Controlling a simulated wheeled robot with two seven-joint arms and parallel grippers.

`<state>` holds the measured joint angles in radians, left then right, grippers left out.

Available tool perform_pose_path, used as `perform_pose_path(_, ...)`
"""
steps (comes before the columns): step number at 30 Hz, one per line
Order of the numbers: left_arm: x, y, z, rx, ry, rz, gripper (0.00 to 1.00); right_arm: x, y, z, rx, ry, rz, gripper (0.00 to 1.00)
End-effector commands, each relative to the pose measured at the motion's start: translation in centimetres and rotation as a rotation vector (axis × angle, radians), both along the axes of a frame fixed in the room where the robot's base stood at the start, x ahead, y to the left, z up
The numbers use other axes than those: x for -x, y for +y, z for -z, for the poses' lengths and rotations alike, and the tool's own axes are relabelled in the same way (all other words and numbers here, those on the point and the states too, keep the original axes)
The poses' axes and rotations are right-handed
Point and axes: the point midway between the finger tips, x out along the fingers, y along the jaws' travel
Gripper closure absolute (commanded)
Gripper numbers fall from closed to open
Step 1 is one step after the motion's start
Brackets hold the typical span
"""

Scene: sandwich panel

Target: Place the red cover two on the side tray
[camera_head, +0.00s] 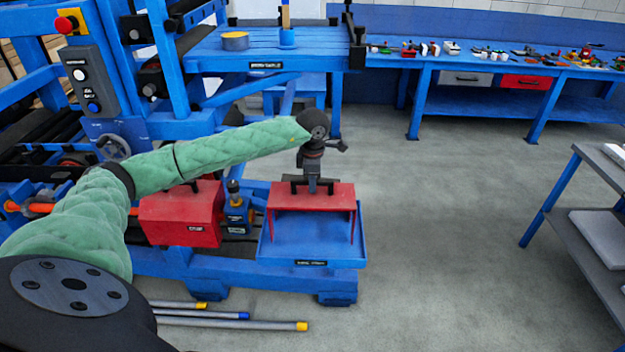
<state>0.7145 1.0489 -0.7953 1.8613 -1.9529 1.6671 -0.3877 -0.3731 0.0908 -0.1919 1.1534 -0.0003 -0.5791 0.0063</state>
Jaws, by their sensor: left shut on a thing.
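A red cover (318,199) with a flat top, thin side legs and a dark handle is over the blue side tray (290,251). My left gripper (312,185) points down and is shut on the handle on top of this cover. The cover looks level, and its legs reach down toward the tray floor. I cannot tell whether they touch it. A second red cover (180,218) sits on the blue machine to the left of the tray. My right gripper is not in view.
A small blue unit (237,215) stands between the second cover and the tray. Several rods (230,324) lie on the floor in front. A grey-shelved rack (580,225) stands at right. The floor between tray and rack is clear.

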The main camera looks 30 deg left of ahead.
Motion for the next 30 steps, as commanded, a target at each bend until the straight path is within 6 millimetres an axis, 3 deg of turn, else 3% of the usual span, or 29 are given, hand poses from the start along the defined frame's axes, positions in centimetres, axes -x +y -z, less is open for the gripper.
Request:
perform_pose_path(13,-0.06,0.00,0.09,0.000,-0.002,0.000,1.00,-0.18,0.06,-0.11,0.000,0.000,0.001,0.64)
perform_pose_path(14,-0.01,-0.01,0.17,-0.001,-0.001,0.000,0.80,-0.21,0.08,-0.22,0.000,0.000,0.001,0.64)
perform_pose_path(16,-0.01,-0.01,0.17,0.000,0.000,0.000,0.66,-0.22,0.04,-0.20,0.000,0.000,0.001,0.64)
perform_pose_path(17,-0.01,-0.01,0.16,0.000,0.000,0.000,0.64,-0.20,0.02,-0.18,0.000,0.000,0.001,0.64)
perform_pose_path(30,-0.04,0.00,-0.08,0.000,-0.001,0.000,0.64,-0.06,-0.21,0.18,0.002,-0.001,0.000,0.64)
